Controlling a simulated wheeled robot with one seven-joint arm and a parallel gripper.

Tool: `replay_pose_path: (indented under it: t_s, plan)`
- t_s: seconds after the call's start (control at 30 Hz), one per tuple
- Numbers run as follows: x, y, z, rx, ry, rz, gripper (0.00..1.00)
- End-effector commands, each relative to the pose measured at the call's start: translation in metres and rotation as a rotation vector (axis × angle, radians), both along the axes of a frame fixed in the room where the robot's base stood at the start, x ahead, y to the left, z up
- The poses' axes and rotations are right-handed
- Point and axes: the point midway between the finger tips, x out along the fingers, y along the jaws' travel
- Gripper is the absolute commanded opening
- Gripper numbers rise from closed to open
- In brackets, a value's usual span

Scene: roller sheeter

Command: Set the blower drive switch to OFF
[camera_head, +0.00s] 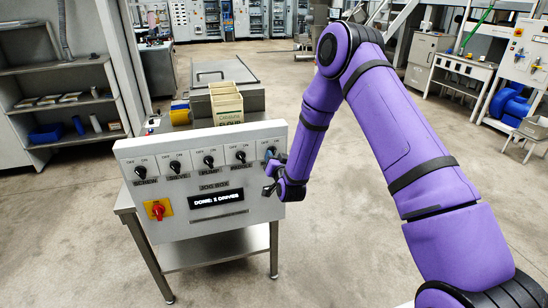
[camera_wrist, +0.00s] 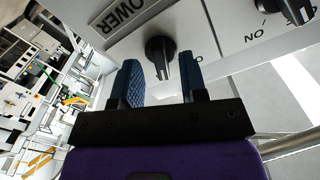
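The blower switch is a black rotary knob at the right end of the panel's top row, partly hidden by my gripper in the head view. The wrist view shows the blower knob (camera_wrist: 160,52) close up, beside a label (camera_wrist: 125,14) of which "OWER" is readable. My gripper (camera_head: 271,178) is at the panel's right side. In the wrist view my gripper (camera_wrist: 160,80) is open, one blue-padded finger on each side of the knob, with gaps visible. I cannot tell for certain whether the knob points to OFF or ON.
The grey control panel (camera_head: 215,215) has several other black knobs, including the screw knob (camera_head: 147,169), a red-yellow switch (camera_head: 158,210) and a display (camera_head: 216,198) reading "DONE: 2 DRIVES". A flour box (camera_head: 227,104) stands behind.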

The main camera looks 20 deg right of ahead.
Motion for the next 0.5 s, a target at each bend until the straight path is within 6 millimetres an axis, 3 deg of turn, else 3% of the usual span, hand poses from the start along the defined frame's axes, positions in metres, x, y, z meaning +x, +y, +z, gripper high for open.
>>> replay_pose_path:
  t_s: [0.43,0.5]
  plan:
    - [0.0102,0.0000,-0.0001,0.000,0.001,0.000,0.39]
    - [0.0102,0.0000,-0.0001,0.000,0.001,0.000,0.23]
